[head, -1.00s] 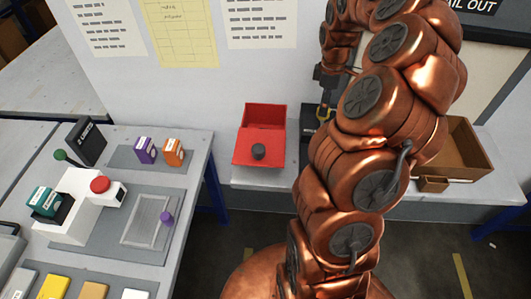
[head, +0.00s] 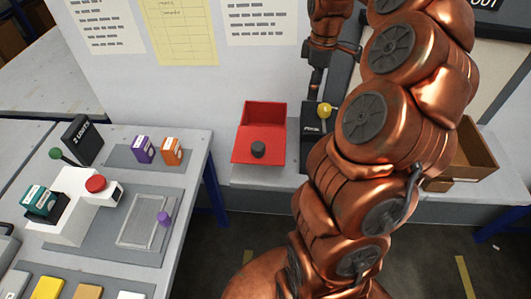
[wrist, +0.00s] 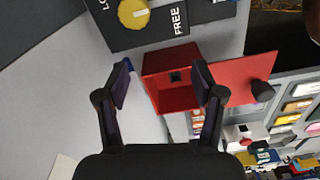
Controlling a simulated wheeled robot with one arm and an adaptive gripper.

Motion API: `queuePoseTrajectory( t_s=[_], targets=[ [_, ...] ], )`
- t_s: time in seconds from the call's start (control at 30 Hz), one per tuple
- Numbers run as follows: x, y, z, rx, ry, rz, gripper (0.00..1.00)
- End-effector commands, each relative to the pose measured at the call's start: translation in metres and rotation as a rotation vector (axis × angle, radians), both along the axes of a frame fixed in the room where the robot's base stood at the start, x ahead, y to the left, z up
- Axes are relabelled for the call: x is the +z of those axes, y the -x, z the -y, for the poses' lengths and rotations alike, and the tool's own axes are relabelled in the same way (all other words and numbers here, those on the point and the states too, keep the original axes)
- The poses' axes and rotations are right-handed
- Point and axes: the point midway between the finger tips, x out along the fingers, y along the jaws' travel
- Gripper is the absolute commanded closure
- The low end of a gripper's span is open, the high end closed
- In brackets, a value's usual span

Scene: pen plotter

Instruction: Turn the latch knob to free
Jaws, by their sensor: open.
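The latch knob (head: 324,110) is yellow and sits on a dark panel (head: 312,126) beside the red box in the head view. In the wrist view the knob (wrist: 133,12) is at the top edge, partly cut off, with a white mark across it. The dark panel (wrist: 152,38) carries the word FREE to the right of the knob and a cut-off label starting with LO to its left. I cannot tell which label the mark points to. My gripper (wrist: 161,78) is open with nothing between its fingers, apart from the knob. My arm hides part of the panel's surroundings in the head view.
A red box (head: 264,115) stands left of the panel, its red flap (head: 240,154) bearing a dark knob. A brown open box (head: 478,150) stands to the right. A side table (head: 190,190) on the left holds a white device (head: 75,215) and several small boxes.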

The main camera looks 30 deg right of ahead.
Motion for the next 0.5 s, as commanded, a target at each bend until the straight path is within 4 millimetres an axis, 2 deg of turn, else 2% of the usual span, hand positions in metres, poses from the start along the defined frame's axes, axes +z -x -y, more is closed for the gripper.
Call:
queuePoseTrajectory(
  t_s=[0.5],
  targets=[
    [0.007,0.011,-0.082,-0.037,-0.011,-0.003,0.32]
  ],
)
